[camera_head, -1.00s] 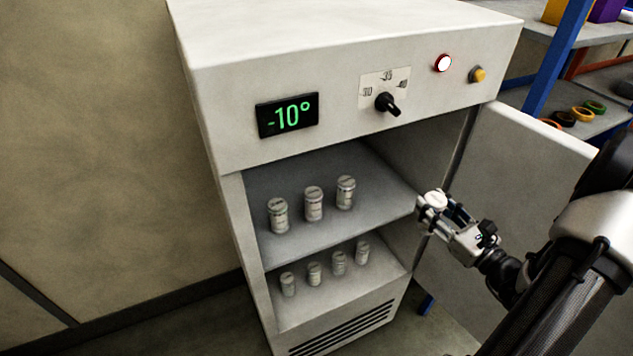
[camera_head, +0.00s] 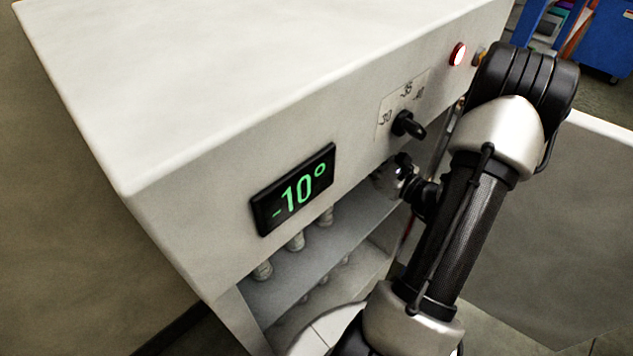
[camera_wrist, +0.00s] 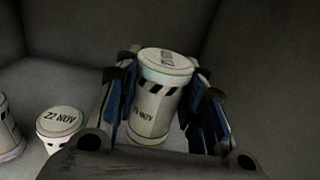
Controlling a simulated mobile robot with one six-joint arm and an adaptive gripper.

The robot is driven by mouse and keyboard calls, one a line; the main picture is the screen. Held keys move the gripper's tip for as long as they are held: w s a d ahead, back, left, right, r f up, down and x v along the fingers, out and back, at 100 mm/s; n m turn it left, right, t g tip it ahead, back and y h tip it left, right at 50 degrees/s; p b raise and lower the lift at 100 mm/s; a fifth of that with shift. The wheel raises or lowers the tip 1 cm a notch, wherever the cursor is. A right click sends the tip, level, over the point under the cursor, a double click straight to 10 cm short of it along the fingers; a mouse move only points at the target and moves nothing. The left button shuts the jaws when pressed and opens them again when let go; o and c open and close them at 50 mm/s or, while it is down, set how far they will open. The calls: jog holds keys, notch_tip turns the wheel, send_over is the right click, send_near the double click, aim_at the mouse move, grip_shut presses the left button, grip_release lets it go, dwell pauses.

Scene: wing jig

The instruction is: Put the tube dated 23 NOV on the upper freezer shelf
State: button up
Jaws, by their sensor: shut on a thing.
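In the wrist view my gripper (camera_wrist: 168,100) is shut on a white tube (camera_wrist: 160,100), its blue-padded fingers on both sides. The tube stands upright; its label ends in NOV and starts with a 2, but the second digit is hard to read. In the head view my gripper (camera_head: 390,180) is at the right part of the freezer opening, partly hidden by the freezer's upper front. The upper freezer shelf (camera_head: 330,256) carries three tubes in a row at its left (camera_head: 295,241). In the wrist view another tube (camera_wrist: 60,124) marked NOV is left of the held one.
The freezer body (camera_head: 230,90) overhangs the opening, with a -10° display (camera_head: 293,190) and a dial (camera_head: 408,125). The open door (camera_head: 560,220) is on the right. Smaller tubes (camera_head: 322,279) stand on the lower shelf. The upper shelf's right part looks free.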

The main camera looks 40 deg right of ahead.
notch_tip(320, 180, down, 5)
jog(key=shift+s+f+b, duration=0.1)
jog(key=shift+s+b, duration=0.05)
jog(key=shift+b, duration=0.7)
jog(key=shift+f+b, duration=0.85)
jog(key=shift+f, duration=1.45)
jog(key=shift+r, duration=0.15)
jog(key=o, duration=0.7)
jog(key=shift+f, duration=0.25)
jog(key=o, duration=0.5)
jog(key=shift+r, duration=0.1)
